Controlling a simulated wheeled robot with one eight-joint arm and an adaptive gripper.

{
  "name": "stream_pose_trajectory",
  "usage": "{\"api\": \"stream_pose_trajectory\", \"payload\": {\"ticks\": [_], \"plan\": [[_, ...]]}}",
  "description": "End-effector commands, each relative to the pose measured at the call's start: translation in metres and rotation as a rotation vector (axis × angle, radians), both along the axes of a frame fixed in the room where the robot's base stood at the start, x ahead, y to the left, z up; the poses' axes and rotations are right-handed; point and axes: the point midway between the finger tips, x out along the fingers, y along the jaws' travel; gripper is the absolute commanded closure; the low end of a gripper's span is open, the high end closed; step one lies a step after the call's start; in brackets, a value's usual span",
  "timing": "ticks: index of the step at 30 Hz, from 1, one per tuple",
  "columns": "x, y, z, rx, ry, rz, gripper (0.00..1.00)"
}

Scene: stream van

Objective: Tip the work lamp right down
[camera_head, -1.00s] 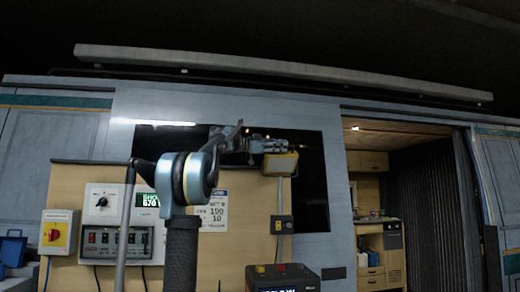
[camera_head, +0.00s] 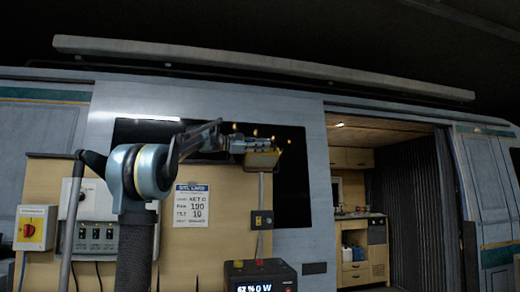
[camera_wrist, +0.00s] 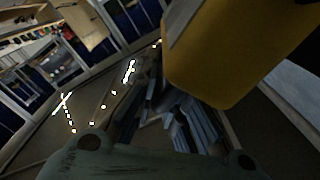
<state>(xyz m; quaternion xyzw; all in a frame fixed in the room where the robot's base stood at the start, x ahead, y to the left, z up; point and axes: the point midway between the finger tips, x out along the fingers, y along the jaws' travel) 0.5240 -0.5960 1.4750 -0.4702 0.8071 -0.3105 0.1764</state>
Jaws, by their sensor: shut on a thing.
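The work lamp (camera_head: 262,159) has a yellow head on top of a thin grey pole, in front of the van's dark window. Its head looks slightly tilted in the head view. In the wrist view the yellow lamp head (camera_wrist: 225,50) fills the upper right, close to the camera. My gripper (camera_head: 243,146) reaches in from the left and is shut on the lamp at its upper left side. The exact contact is hidden behind the fingers and the lamp head. The lamp's front face is not clearly seen.
A wooden panel (camera_head: 45,178) with a red-and-yellow switch (camera_head: 30,228) and a paper sign (camera_head: 192,205) stands left of the pole. A dark box with a lit display (camera_head: 260,276) stands below. The van's open doorway (camera_head: 400,165) lies to the right.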

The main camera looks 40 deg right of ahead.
Motion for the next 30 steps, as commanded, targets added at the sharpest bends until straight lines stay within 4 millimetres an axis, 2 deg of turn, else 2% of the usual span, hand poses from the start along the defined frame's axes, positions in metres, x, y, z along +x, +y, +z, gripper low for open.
{"api": "stream_pose_trajectory", "payload": {"ticks": [6, 7, 9, 21, 26, 30], "plan": [[-0.004, 0.002, -0.005, 0.009, -0.006, -0.01, 1.0], [-0.004, 0.002, -0.005, 0.009, -0.006, -0.012, 0.82], [-0.004, 0.002, -0.004, 0.009, -0.006, -0.01, 0.7], [-0.001, 0.003, -0.003, 0.005, -0.004, -0.007, 0.7], [0.008, 0.019, -0.003, 0.005, -0.004, -0.007, 0.7], [0.021, 0.041, -0.003, 0.005, -0.004, -0.006, 0.7]]}}
